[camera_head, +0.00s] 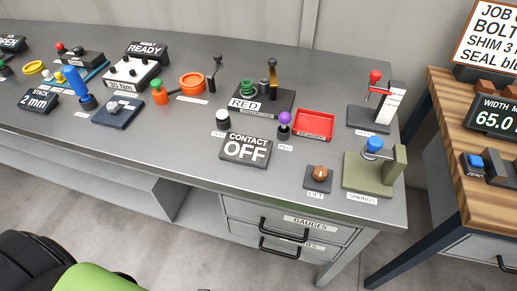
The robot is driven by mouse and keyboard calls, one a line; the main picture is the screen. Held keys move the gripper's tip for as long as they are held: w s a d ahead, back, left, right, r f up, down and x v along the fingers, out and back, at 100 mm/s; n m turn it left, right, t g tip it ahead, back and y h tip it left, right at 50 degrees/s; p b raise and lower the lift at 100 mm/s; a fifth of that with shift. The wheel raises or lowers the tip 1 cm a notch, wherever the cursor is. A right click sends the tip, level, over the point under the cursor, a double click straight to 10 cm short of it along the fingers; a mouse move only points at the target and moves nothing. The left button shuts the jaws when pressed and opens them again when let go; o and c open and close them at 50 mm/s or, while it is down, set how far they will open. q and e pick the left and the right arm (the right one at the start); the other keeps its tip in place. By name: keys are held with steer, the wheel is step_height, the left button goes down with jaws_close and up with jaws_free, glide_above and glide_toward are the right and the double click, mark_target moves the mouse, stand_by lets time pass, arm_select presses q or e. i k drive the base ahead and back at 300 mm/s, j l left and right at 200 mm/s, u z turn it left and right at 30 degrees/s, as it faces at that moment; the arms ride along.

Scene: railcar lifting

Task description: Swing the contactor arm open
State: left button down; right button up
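A dark sign reading "CONTACT OFF" (245,149) stands near the front of the grey bench. I cannot tell for certain which fixture carries the contactor arm. One candidate is the stand with a red-knobbed lever (374,84) beside a pale striped post at the right end; its label is too small to read. Another is the dark plate behind the "RED" sign (246,104), with a green coil (248,88) and an upright orange-and-black handle (272,72). Neither gripper is in view.
An olive stand with a blue knob (374,145), a red tray (314,123), a purple-topped peg (284,119) and a brown-knobbed lift block (319,173) crowd the bench's right half. A wooden-topped table (450,135) stands to the right. The bench's front strip is mostly clear.

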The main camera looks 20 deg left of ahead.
mark_target(273, 61)
steer(key=j+z, duration=0.2)
steer(key=j, duration=0.45)
steer(key=k+j+z, duration=0.2)
steer(key=j, duration=0.4)
steer(key=i+j, duration=0.05)
steer(key=i, duration=0.05)
